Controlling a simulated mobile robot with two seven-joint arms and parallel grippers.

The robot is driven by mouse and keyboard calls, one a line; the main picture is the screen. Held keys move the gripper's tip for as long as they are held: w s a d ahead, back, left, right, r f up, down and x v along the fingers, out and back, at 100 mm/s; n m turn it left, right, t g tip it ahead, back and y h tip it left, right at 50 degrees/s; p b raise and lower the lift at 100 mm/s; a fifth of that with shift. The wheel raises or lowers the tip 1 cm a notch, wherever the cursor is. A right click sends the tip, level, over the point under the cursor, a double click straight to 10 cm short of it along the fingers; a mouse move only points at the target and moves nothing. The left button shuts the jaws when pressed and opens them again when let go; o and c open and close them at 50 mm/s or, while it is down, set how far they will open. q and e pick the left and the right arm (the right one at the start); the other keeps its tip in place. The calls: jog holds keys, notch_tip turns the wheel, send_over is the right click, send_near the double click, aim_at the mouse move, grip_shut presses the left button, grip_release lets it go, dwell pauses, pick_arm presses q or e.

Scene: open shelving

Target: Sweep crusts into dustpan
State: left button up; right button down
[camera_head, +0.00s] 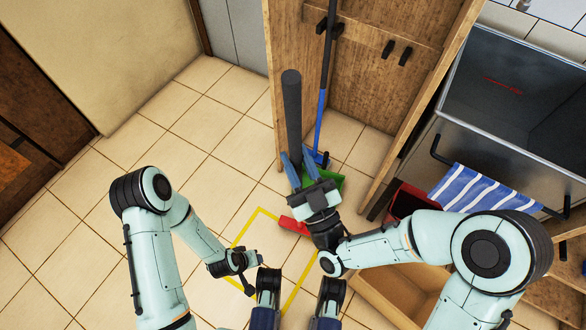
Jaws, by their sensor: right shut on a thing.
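My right gripper (305,165) is shut on a thick dark grey handle (292,115), in front of the wooden cabinet's opening. A red piece (293,226) shows low beside the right wrist; whether it joins the handle is hidden. A green object (337,180), possibly the dustpan, is mostly hidden behind the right gripper. My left gripper (252,275) hangs low over the floor, apart from these things; its fingers are too small and dark to tell open from shut. I cannot make out any crusts.
A yellow outline (240,234) marks the tiled floor, partly hidden by my arms. A blue-and-black pole (321,115) stands in the wooden cabinet (378,85). Floor at left is clear.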

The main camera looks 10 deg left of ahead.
jog(key=w+d+b, duration=0.1)
jog(key=w+d, duration=0.1)
jog(key=w, duration=0.6)
jog(key=w+d+b, duration=0.2)
jog(key=w, duration=0.6)
pick_arm(q)
jog(key=shift+p, duration=1.45)
pick_arm(e)
notch_tip(320, 180, up, 6)
jog(key=shift+a+r, duration=0.2)
jog(key=shift+a, duration=0.15)
jog(key=shift+d, duration=0.1)
